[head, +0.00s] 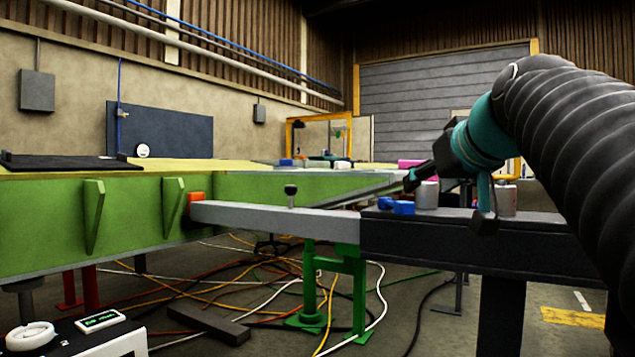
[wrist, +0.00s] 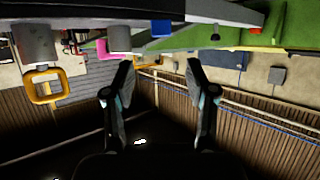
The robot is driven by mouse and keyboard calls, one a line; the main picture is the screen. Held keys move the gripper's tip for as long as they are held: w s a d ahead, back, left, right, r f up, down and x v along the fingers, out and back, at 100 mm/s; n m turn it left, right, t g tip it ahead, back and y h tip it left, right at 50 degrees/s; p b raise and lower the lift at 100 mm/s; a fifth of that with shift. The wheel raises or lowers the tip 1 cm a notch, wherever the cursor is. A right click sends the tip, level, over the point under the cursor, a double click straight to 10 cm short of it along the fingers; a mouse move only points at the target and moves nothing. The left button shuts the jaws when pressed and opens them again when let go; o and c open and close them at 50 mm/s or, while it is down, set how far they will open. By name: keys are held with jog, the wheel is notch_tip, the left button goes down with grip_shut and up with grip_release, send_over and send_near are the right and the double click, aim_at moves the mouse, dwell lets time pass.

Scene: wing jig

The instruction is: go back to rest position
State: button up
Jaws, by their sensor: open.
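My gripper (head: 447,198) is at the right in the head view, at the end of my arm, near the top of a dark bench (head: 520,246). In the wrist view its two fingers (wrist: 160,88) stand wide apart with nothing between them. The wrist picture is upside down, with the roof below and the bench at the top. In the head view a grey cylinder (head: 427,195) stands on the bench by the fingers. Whether a finger touches it, I cannot tell. A second grey cylinder (head: 506,200) stands further right, partly behind my gripper.
A blue part (head: 397,206) lies at the bench's left end. A grey beam (head: 275,219) runs from the bench to the green wing jig (head: 140,215), with an orange block (head: 195,197) there. Cables (head: 225,290) and a green stand (head: 312,290) occupy the floor below.

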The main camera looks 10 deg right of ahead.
jog(key=s+f+m+g+p, duration=0.1)
jog(key=s+f+m+g, duration=0.1)
jog(key=f, duration=0.8)
jog(key=s+f+m+g, duration=0.1)
jog(key=f+g, duration=0.1)
jog(key=f, duration=0.8)
jog(key=s+a+f+n+g+p, duration=0.1)
jog(key=s+a+f+g+p, duration=0.1)
jog(key=s+a+f, duration=0.3)
jog(key=s+a+f+n+g+p, duration=0.1)
jog(key=s+a+f, duration=0.4)
jog(key=s+f, duration=0.5)
jog(key=shift+f+n+g+p, duration=0.4)
jog(key=shift+f+n+p, duration=0.25)
jog(key=shift+p, duration=0.55)
